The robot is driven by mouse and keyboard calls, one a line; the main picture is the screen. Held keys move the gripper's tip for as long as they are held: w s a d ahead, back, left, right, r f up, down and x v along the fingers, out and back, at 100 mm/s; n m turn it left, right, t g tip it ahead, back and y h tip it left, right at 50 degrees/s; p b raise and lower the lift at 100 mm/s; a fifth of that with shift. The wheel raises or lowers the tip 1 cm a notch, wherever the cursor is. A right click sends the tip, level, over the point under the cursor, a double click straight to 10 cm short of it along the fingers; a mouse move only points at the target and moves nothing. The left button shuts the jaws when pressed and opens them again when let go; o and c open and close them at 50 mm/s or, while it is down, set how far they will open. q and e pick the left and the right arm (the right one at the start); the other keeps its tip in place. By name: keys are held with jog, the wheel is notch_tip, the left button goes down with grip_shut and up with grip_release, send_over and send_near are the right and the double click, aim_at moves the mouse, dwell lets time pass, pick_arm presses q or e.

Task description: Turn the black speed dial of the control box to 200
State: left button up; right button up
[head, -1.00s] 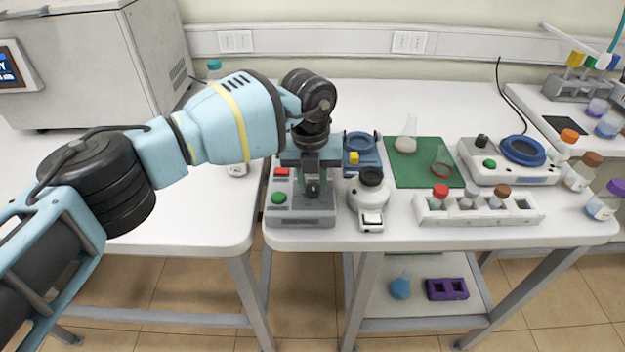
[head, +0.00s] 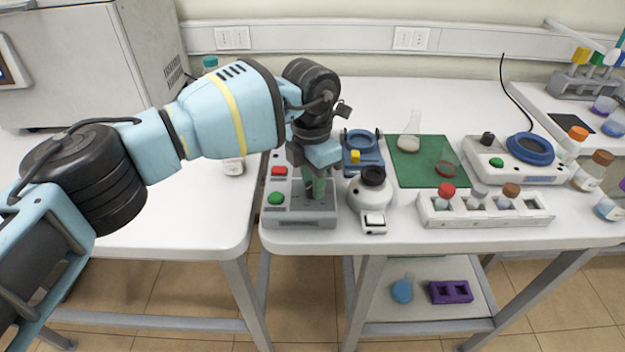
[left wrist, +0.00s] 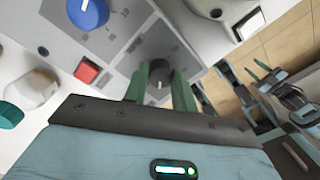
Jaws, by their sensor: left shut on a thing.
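The grey control box (head: 300,221) stands at the front left of the middle table, with a red button (head: 279,171) and a green button (head: 275,198) on its top. My left gripper (head: 318,190) points down over its right part and hides the dial in the head view. In the left wrist view, the black speed dial (left wrist: 159,85) shows between the green fingers of my left gripper (left wrist: 160,82), which are shut on it. A small light mark shows on the dial, but I cannot read the scale. My right gripper (left wrist: 258,70) seems to show small at the right of the wrist view.
A white device with a black top (head: 372,190) stands close to the right of the control box. A blue-topped device (head: 362,165) is behind it. A white rack with bottles (head: 485,217) and a green mat (head: 425,177) are farther right. A bottle (head: 233,165) stands left of the box.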

pick_arm(q)
jog(key=m+b, duration=0.1)
jog(key=m, duration=0.3)
jog(key=shift+m+b, duration=0.35)
jog(key=shift+m, duration=0.95)
pick_arm(e)
jog(key=shift+s+f, duration=0.4)
jog(key=shift+f, duration=0.2)
jog(key=shift+s+f, duration=0.35)
jog(key=shift+f, duration=0.25)
pick_arm(q)
jog(key=shift+r, duration=0.1)
jog(key=o, duration=1)
notch_tip(320, 180, up, 8)
jog(key=shift+w+f+b, duration=0.1)
jog(key=shift+b, duration=0.2)
pick_arm(e)
jog(key=shift+s+f+g, duration=0.15)
jog(key=shift+f+g, duration=0.15)
